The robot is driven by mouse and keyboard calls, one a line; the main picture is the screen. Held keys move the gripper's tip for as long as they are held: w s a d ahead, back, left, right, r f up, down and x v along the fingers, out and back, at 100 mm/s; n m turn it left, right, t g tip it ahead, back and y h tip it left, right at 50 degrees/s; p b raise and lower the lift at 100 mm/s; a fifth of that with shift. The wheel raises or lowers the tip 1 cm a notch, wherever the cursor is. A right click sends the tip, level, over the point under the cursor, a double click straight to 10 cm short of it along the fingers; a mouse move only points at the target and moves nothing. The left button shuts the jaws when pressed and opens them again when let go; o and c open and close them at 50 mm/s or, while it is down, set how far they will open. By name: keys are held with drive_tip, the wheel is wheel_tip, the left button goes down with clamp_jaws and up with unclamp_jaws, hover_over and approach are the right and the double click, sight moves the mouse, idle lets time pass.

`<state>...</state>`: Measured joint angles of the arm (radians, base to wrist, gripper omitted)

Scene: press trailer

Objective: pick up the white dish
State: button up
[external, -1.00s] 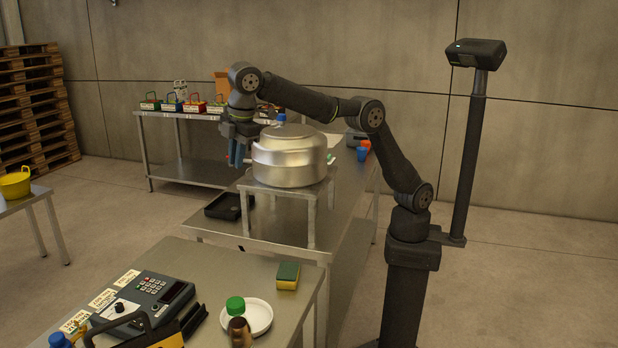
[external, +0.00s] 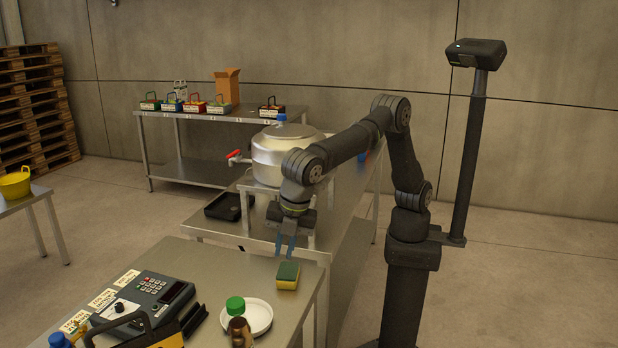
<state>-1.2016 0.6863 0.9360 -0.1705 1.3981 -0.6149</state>
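The white dish (external: 259,316) lies on the near metal table.
A keypad device (external: 156,295) and a black-and-yellow tool carrier (external: 150,332) stand left of the dish. A large metal pot (external: 265,160) with a red-handled tap sits on a raised stand behind. A black tray (external: 224,207) lies left of that stand.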

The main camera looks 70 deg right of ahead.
hover_over(271, 311)
drive_tip(key=s, duration=0.2)
drive_tip(key=s+x, duration=0.1)
drive_tip(key=x, duration=0.3)
drive_tip(key=s+x, duration=0.1)
drive_tip(key=x, duration=0.4)
drive_tip(key=s+x, duration=0.1)
drive_tip(key=x, duration=0.4)
drive_tip(key=shift+w+d+f, duration=0.1)
drive_tip(key=shift+d+f, duration=0.15)
drive_tip(key=shift+d, duration=0.15)
drive_tip(key=shift+x, duration=2.95)
drive_tip(key=shift+w, duration=0.2)
drive_tip(key=shift+c, duration=0.4)
clamp_jaws()
drive_tip(key=shift+r, duration=0.1)
